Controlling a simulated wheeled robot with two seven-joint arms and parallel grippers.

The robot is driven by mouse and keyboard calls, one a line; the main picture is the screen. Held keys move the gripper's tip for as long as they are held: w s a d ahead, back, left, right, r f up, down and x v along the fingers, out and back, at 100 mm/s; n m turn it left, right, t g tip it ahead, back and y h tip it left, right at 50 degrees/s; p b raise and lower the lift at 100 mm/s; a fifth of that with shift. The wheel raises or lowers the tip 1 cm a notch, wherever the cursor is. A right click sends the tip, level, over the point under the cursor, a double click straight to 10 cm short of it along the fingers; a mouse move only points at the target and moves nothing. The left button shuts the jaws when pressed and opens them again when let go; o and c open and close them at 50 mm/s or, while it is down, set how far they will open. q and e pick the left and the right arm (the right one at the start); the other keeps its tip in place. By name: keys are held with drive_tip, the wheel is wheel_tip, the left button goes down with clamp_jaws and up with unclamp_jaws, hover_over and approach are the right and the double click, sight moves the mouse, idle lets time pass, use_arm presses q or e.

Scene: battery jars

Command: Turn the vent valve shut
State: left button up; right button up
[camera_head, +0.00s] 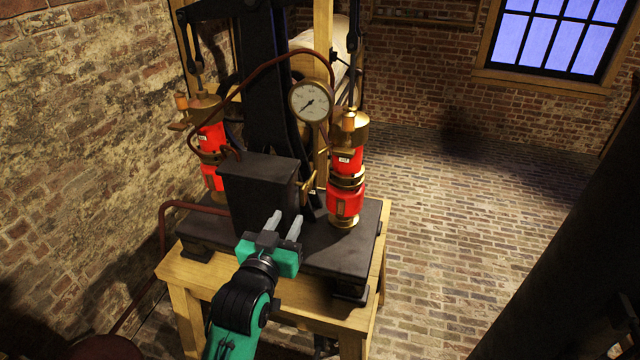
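My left gripper (284,220) comes in from below, with a teal body and two grey fingers. The fingers are apart with nothing visible between them. They are in front of the black box (259,187) on the machine's dark base; I cannot tell whether they touch it. A small brass fitting with a cross-shaped part (308,184) stands just right of the box, beyond the fingertips. It may be the vent valve, but it is too small to tell its setting. My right gripper is not in view.
Two red-and-brass cylinders, left (211,140) and right (345,200), flank the machine. A round gauge (311,102) hangs above the box. A wooden stand (322,311) carries the dark base (335,250). Brick floor (450,235) lies open to the right.

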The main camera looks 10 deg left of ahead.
sight(303, 185)
use_arm(q)
drive_tip(key=w+p, duration=0.2)
drive_tip(key=w, duration=0.4)
drive_tip(key=w+p, duration=0.3)
drive_tip(key=w, duration=0.3)
drive_tip(key=shift+w+d+r, duration=0.1)
drive_tip(key=shift+w+r, duration=0.1)
drive_tip(key=shift+w, duration=0.05)
drive_tip(key=shift+w+f+p, duration=0.15)
drive_tip(key=shift+w+p, duration=0.15)
drive_tip(key=shift+w, duration=0.35)
clamp_jaws()
